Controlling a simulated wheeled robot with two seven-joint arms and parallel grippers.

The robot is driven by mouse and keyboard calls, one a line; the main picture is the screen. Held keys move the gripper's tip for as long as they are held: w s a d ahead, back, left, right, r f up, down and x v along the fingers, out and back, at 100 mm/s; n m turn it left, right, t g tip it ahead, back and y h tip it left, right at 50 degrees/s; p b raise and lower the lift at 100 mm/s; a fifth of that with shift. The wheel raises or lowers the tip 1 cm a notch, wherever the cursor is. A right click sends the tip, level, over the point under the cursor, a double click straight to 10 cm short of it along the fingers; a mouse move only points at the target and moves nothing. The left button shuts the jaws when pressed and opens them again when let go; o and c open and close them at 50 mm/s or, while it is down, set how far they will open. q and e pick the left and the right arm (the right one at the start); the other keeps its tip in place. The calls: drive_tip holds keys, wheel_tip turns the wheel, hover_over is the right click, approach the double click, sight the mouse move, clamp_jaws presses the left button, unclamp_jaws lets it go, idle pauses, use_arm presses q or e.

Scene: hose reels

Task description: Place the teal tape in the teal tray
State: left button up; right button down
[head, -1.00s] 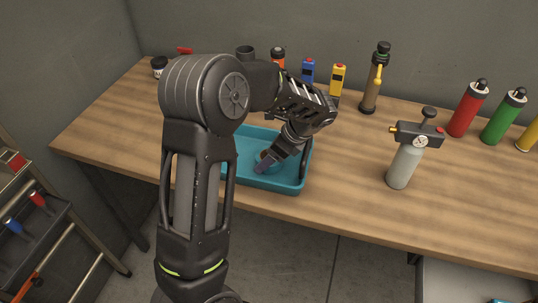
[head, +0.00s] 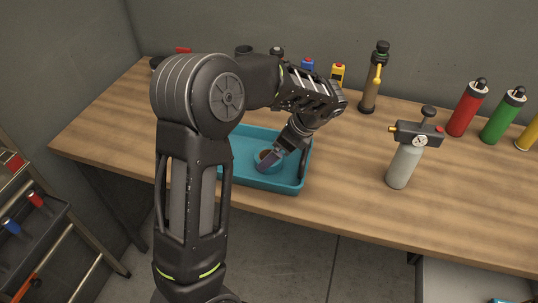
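The teal tape (head: 259,167) is a small ring with a brownish inner side, seen inside the teal tray (head: 282,187). The tray stands on the wooden table behind my arm, and its left part is hidden. My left gripper (head: 268,162) points down into the tray. Its dark near finger covers part of the tape ring; the other finger is hidden, so its grip is unclear. I cannot tell whether the tape rests on the tray floor. My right gripper is out of view.
A grey spray canister (head: 403,163) stands right of the tray. A brown cylinder (head: 371,88) and yellow (head: 337,73) and blue items stand behind. Red (head: 467,110) and green (head: 502,118) bottles stand far right. The table between tray and canister is clear.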

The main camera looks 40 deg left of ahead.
use_arm(q)
drive_tip(key=v, duration=0.8)
drive_tip(key=shift+r, duration=0.25)
drive_tip(key=shift+f, duration=0.1)
